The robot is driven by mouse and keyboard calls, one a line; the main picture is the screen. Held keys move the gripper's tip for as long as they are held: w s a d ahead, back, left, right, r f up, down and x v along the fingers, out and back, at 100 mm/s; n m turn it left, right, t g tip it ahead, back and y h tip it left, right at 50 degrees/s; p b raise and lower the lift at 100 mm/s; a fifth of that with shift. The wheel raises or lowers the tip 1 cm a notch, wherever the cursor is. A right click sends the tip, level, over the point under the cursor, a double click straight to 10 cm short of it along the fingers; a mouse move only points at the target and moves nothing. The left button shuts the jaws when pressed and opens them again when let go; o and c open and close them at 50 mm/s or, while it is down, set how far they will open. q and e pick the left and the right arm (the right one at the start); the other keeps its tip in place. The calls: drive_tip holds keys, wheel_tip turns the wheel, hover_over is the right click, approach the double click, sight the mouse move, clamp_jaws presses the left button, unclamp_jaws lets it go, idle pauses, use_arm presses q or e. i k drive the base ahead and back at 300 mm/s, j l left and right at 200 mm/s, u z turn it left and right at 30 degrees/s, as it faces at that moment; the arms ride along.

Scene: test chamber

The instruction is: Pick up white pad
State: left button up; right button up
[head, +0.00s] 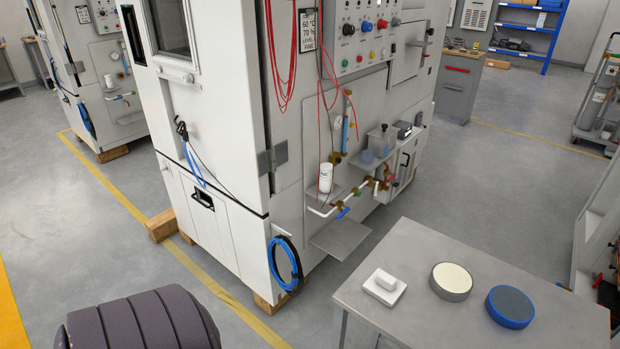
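A white pad (384,287), a small square block with a raised grip on top, lies on the grey table (415,240) at the lower right, near its left edge. To its right on the same table lies a round grey disc with a cream-white top (452,278). Further right is a round blue disc with a grey top (510,305). The three objects lie apart from each other. Neither of my grippers shows in the head view.
A large white test chamber (225,150) with hoses and valves stands behind and left of the table. A grey cabinet (459,90) and blue shelves (525,30) stand at the back. A cart (600,105) is at the right edge. Open floor (510,165) lies behind the table.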

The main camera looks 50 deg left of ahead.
sight(382, 285)
drive_tip(key=u, duration=1)
drive_tip(key=z, duration=1.8)
drive_tip(key=u, duration=1.7)
